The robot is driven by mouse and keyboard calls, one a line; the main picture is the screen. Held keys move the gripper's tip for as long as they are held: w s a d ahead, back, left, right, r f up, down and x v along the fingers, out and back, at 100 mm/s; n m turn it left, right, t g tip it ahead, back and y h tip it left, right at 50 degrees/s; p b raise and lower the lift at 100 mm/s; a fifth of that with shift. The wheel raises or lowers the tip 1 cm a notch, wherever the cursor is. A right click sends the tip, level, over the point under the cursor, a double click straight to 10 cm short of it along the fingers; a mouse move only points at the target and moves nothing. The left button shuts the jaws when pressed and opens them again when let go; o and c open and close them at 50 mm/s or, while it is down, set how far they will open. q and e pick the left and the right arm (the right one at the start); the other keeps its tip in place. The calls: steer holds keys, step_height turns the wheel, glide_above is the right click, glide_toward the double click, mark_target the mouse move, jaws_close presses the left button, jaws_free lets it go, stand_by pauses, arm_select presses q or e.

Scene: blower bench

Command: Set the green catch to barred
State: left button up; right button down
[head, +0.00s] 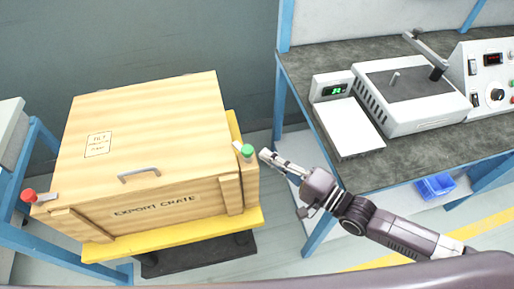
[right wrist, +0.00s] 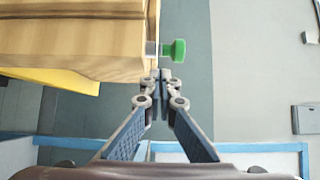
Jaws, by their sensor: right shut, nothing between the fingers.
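The green catch (head: 247,150) is a green knob on a pale metal piece at the right front corner of the wooden export crate (head: 175,195). A red catch (head: 29,195) sits at the crate's left front corner. My right gripper (head: 264,155) is shut and empty, with its tips just right of the green knob. In the right wrist view the green knob (right wrist: 178,50) stands out from the crate's side, just beyond the closed fingertips (right wrist: 161,74). A small gap seems to show between them, but contact is hard to judge. My left gripper is not in view.
The crate rests on a yellow pallet (head: 180,240) on a dark base. To the right, a workbench (head: 300,70) with blue legs bears a scale (head: 346,125) and a grey-topped machine (head: 400,90). A blue bin (head: 434,186) is below. Open floor lies between crate and bench.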

steer(key=v, duration=0.6)
steer(key=shift+s+d, duration=0.25)
